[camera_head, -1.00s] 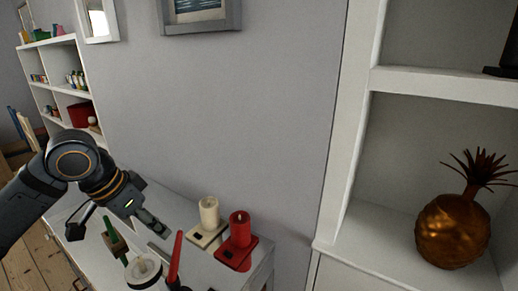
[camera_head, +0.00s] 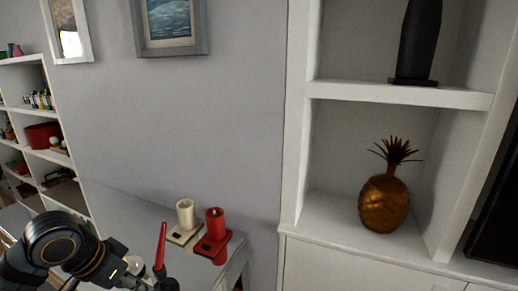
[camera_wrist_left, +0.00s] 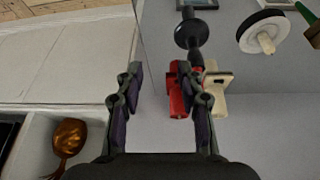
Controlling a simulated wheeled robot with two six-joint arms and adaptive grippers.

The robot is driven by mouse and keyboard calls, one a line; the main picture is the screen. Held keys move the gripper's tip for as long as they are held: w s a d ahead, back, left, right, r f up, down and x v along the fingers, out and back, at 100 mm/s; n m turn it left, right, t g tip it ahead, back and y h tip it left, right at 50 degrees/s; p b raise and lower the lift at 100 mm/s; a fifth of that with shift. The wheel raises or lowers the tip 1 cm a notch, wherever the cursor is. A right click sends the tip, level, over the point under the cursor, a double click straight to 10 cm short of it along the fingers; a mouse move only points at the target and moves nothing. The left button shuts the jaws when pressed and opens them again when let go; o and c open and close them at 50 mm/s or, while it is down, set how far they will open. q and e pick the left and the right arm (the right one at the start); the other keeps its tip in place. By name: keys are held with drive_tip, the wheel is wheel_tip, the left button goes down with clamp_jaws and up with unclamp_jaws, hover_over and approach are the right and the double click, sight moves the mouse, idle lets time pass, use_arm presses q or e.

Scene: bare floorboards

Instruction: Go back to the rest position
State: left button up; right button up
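My left gripper (camera_head: 135,280) is low at the left in the head view, above the white table (camera_head: 130,208) and partly cut off by the bottom edge. In the left wrist view the left gripper (camera_wrist_left: 156,78) has its fingers apart with nothing between them. A red candle (camera_head: 215,222) and a cream candle (camera_head: 186,214) stand on flat holders at the table's far end. In the wrist view the red candle (camera_wrist_left: 178,98) shows partly behind the right-hand finger; I cannot tell the gap. My right gripper is out of view.
A slim red taper (camera_head: 160,246) rises close to my left gripper. A white shelf unit (camera_head: 292,170) on the right holds a copper pineapple (camera_head: 384,204) and a black vase (camera_head: 416,45). A bookcase (camera_head: 48,108) stands at the left. The wall between is clear below its frames.

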use_arm(q)
drive_tip(key=s+d+f+n, duration=0.1)
drive_tip(key=s+d+f, duration=0.1)
drive_tip(key=f, duration=0.5)
drive_tip(key=s+d+f+n, duration=0.1)
drive_tip(key=s+d+f, duration=0.2)
drive_tip(key=f, duration=0.5)
drive_tip(key=s+a+f+n+y, duration=0.2)
drive_tip(key=s+f+y, duration=0.1)
drive_tip(key=s+f, duration=0.4)
drive_tip(key=s+a+f+g+p, duration=0.1)
drive_tip(key=s+f, duration=0.1)
drive_tip(key=f, duration=0.9)
drive_tip(key=s+a+f+g+p, duration=0.1)
drive_tip(key=s+a+f, duration=0.1)
drive_tip(key=f, duration=1)
drive_tip(key=s+f+p, duration=0.1)
drive_tip(key=s+f, duration=1.4)
drive_tip(key=s, duration=0.3)
drive_tip(key=shift+s+a+n+g+p, duration=0.35)
drive_tip(key=shift+a+n+g, duration=0.05)
drive_tip(key=shift+a, duration=0.05)
drive_tip(key=shift+o, duration=1)
drive_tip(key=shift+f, duration=0.1)
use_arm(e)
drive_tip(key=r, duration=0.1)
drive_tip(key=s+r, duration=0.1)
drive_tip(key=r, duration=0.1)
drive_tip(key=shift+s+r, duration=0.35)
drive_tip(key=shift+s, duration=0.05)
